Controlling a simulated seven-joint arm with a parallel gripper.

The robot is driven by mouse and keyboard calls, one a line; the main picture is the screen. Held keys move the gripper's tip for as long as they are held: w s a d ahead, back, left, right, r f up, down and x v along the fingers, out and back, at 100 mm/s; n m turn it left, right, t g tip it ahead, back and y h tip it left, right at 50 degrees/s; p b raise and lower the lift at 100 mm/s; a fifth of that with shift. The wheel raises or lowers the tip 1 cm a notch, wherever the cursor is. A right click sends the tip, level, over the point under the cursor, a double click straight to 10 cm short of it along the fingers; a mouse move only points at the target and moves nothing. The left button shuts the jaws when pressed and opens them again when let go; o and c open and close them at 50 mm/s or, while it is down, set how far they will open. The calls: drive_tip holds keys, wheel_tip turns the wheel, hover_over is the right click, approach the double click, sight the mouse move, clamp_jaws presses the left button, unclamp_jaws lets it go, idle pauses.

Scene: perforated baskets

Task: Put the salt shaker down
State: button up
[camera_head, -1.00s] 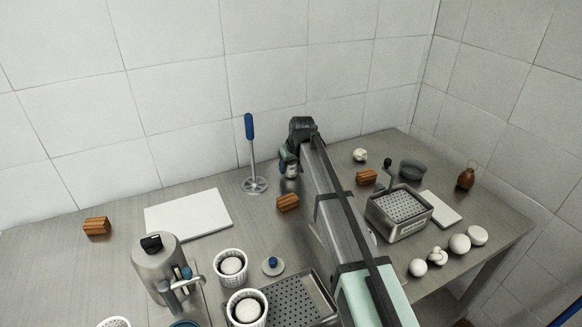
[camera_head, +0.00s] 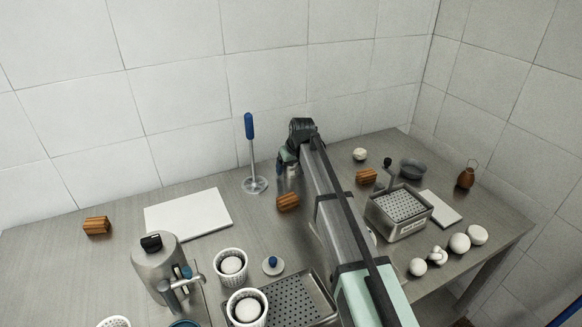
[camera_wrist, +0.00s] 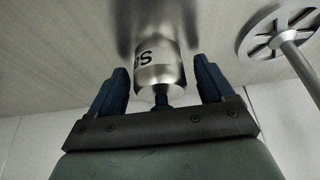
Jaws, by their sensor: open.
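The salt shaker (camera_wrist: 158,68) is a small metal cylinder with dark lettering, seen in the wrist view standing on the steel table (camera_wrist: 60,60). My gripper (camera_wrist: 160,75) is open, with one blue finger on each side of the shaker and a visible gap at both sides. In the head view the shaker (camera_head: 292,170) is mostly hidden behind my gripper (camera_head: 286,163) at the back of the table.
A blue-handled masher (camera_head: 252,150) stands just left of my gripper; its slotted disc (camera_wrist: 280,32) shows in the wrist view. Wooden blocks (camera_head: 288,202) (camera_head: 366,176) lie nearby. A white board (camera_head: 188,214) is left, a perforated basket (camera_head: 400,215) right. The tiled wall is close behind.

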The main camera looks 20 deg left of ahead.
drive_tip(key=v, duration=1.2)
drive_tip(key=shift+w, duration=0.1)
